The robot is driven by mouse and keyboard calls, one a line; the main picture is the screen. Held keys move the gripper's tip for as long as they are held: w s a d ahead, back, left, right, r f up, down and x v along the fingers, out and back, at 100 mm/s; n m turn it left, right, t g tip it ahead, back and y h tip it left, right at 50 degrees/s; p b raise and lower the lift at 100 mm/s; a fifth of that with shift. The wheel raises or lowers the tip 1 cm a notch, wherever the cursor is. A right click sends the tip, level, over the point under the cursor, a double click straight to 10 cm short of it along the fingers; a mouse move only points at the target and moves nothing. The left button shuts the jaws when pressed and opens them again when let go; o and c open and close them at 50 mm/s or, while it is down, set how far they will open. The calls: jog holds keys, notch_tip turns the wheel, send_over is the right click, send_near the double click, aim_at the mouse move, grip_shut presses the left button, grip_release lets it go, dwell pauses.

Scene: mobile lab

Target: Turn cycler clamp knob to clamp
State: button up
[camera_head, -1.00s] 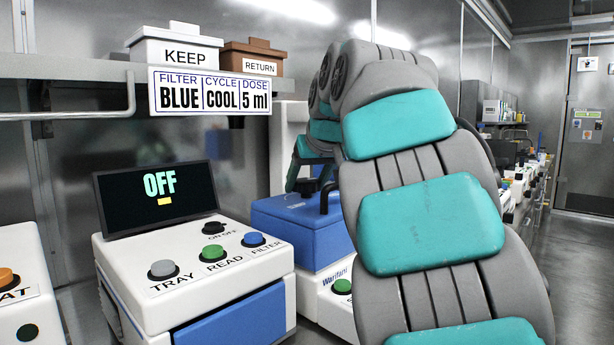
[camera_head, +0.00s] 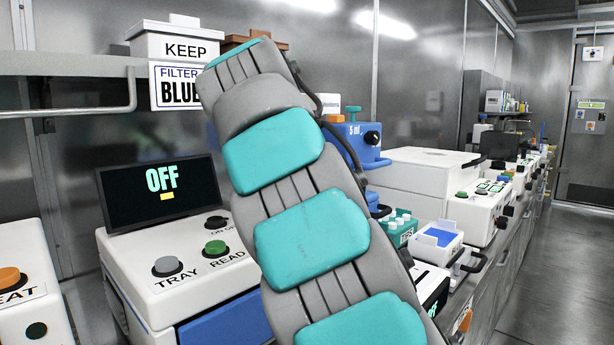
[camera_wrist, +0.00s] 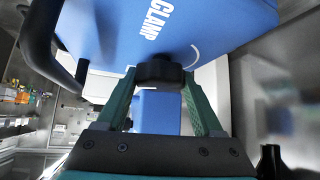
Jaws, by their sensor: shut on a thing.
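In the wrist view the blue cycler body (camera_wrist: 205,22) fills the top, with white CLAMP lettering and a thin white arc mark. The black clamp knob (camera_wrist: 160,70) sticks out of its face. My gripper (camera_wrist: 159,80) has its two green fingers on either side of the knob and is shut on it. The knob's pointer, if it has one, cannot be made out.
A black bar handle (camera_wrist: 42,45) curves beside the cycler in the wrist view. In the head view a white reader with an OFF screen (camera_head: 160,188) stands left of my arm. White equipment (camera_head: 415,172) lines the bench at right; the floor aisle (camera_head: 555,260) is clear.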

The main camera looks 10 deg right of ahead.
jog(key=shift+a+f+m+g+h, duration=0.1)
jog(key=shift+m+g+h, duration=0.3)
jog(key=shift+m, duration=0.3)
dwell(0.4)
jog(key=o, duration=1.4)
jog(key=shift+c, duration=0.2)
jog(key=shift+d, duration=0.25)
